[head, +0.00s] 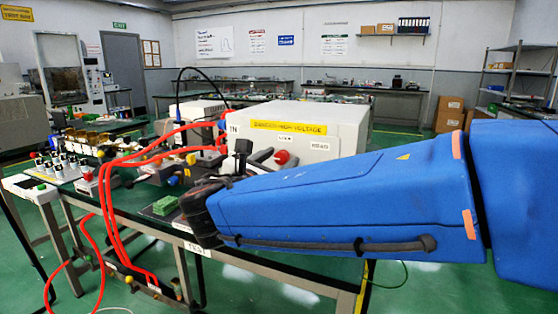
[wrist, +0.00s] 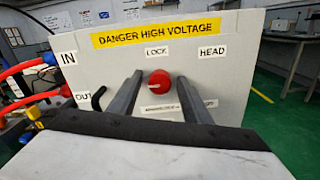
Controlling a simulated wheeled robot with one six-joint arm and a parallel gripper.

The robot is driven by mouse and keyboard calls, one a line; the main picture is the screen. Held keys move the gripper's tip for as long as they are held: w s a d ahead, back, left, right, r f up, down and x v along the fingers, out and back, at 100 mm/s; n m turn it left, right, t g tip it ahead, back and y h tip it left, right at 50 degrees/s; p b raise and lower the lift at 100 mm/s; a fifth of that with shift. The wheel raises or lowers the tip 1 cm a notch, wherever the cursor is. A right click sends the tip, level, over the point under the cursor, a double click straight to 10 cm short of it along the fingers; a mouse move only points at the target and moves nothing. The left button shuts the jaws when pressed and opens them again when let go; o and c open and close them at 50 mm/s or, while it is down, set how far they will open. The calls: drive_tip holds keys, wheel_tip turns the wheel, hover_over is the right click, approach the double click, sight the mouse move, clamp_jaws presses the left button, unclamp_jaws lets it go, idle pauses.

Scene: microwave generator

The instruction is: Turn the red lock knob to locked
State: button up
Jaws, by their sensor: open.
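The red lock knob (wrist: 159,80) sits on the front panel of the grey-white generator box (wrist: 235,62), under the LOCK label (wrist: 156,51). A pale mark shows on the knob's lower left face. It also shows in the head view (head: 281,157), just right of my fingers. My gripper (wrist: 160,92) is open, with one dark finger on each side of the knob in the wrist view. Whether the fingertips reach the knob's depth, I cannot tell. In the head view my gripper (head: 258,155) is in front of the panel and partly hidden by the blue arm.
A yellow DANGER HIGH VOLTAGE strip (wrist: 157,33) runs along the panel top. A black handle-like part (wrist: 98,98) stands left of my fingers near the OUT label (wrist: 83,96).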

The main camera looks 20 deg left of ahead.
drive_tip(key=c, duration=1)
drive_tip(key=shift+c, duration=0.2)
drive_tip(key=shift+m, duration=0.4)
drive_tip(key=m, duration=1.3)
drive_tip(key=shift+f+m, duration=0.1)
drive_tip(key=shift+m, duration=1.8)
